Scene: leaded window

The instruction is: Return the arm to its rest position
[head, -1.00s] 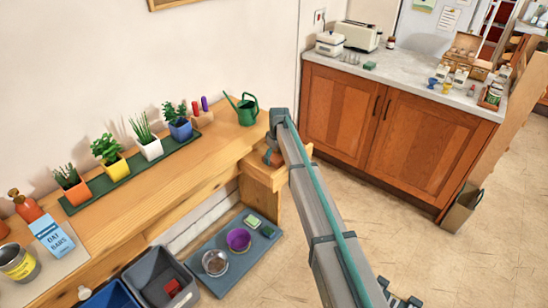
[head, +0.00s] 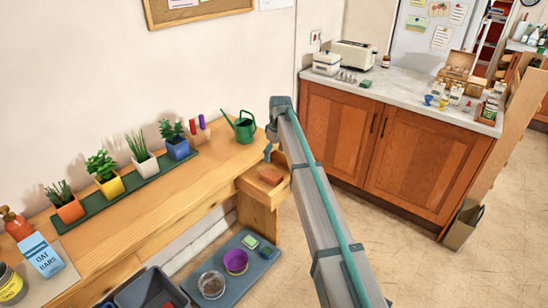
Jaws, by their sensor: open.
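My arm reaches from the bottom right of the head view up to the bench's right end. My gripper (head: 268,152) shows only as a small blue-grey part at the far end of the arm, above the drawer. Most of it is hidden behind the arm. It looks open, and I see nothing held in it. The open wooden drawer (head: 252,190) sits below it at the bench end, with a reddish-brown block (head: 271,177) inside. The gripper looks apart from the block.
A green watering can (head: 240,127) stands on the wooden bench (head: 200,180), left of my gripper. Potted plants stand on a green tray (head: 140,190). A wooden cabinet (head: 350,140) with a cluttered counter is behind and right of the arm. Bowls on a grey mat (head: 265,262) lie below.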

